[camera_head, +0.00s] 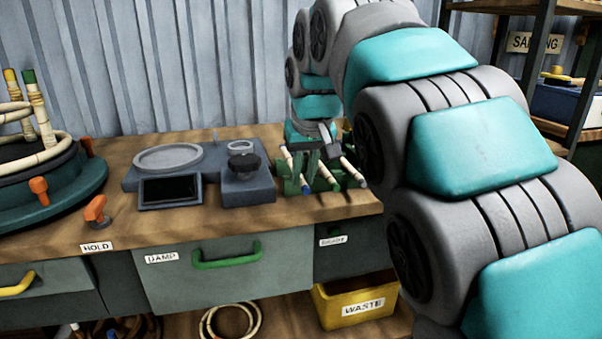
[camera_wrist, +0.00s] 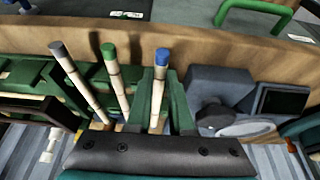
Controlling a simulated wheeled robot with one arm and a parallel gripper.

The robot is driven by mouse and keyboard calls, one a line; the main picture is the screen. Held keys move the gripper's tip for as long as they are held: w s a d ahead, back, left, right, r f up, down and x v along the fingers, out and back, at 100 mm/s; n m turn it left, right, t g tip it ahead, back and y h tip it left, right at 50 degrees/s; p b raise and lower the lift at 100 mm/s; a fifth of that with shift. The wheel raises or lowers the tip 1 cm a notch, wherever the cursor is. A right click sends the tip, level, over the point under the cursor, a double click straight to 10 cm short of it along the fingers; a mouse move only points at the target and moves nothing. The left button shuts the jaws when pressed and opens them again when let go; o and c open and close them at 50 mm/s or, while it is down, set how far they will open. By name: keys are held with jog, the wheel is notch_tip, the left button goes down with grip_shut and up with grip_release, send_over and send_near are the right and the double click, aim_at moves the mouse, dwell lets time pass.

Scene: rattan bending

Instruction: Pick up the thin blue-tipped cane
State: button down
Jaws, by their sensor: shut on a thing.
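In the wrist view, a thin pale cane with a blue tip (camera_wrist: 161,60) lies between the two green fingers of my gripper (camera_wrist: 159,82). The gripper is shut on this cane, and the blue end sticks out past the fingertips. The cane's other end is hidden behind the dark gripper body. In the head view, the blue tip (camera_head: 307,190) shows at the left of the small green rack (camera_head: 285,170), over the bench's front part. My arm comes in from the right. I cannot tell whether the cane still touches the rack.
A grey device with a round plate (camera_head: 168,157) is left of the rack. The bending wheel (camera_head: 85,185) is at far left. A yellow waste bin (camera_head: 355,305) is below.

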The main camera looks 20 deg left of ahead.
jog(key=shift+r, duration=1.7)
jog(key=s+d+r+b, duration=0.1)
jog(key=s+d+b, duration=0.2)
jog(key=s+d, duration=0.75)
jog(key=p+v, duration=0.2)
jog(key=v, duration=0.1)
jog(key=a+p+v, duration=0.1)
jog(key=v, duration=0.1)
jog(key=shift+w+d+r, duration=0.1)
jog(key=shift+w+r, duration=0.05)
jog(key=shift+r, duration=0.25)
